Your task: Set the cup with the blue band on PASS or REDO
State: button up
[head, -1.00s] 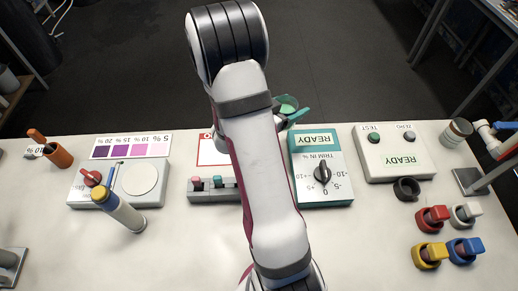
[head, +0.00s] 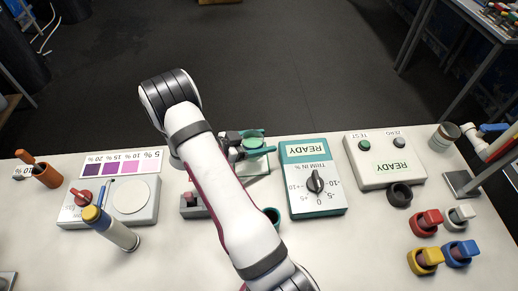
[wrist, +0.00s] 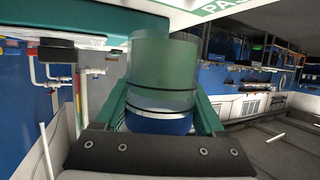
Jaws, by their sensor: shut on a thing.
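My gripper (head: 252,143) is shut on a translucent green cup (head: 253,133), held over the far edge of the table. In the wrist view, the cup (wrist: 165,65) sits between the teal fingers, with its blue band (wrist: 158,122) toward the gripper's palm. A green-edged card (head: 260,166) lies just below the gripper in the head view. The wrist view shows a green sign (wrist: 235,6) with part of the word PASS at its top edge. I cannot tell whether the cup touches the card. No REDO marking is readable; my arm covers the area left of the card.
A teal cup (head: 272,214) stands partly behind my arm. The TRIM box (head: 313,205) is close on the right, with the TEST/ZERO box (head: 385,175) beyond.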

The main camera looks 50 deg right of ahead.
jog(key=shift+w+a+f, duration=0.1)
jog(key=shift+w+f, duration=0.05)
jog(key=shift+f, duration=0.95)
jog(key=shift+w+f, duration=0.15)
jog(key=shift+f, duration=0.95)
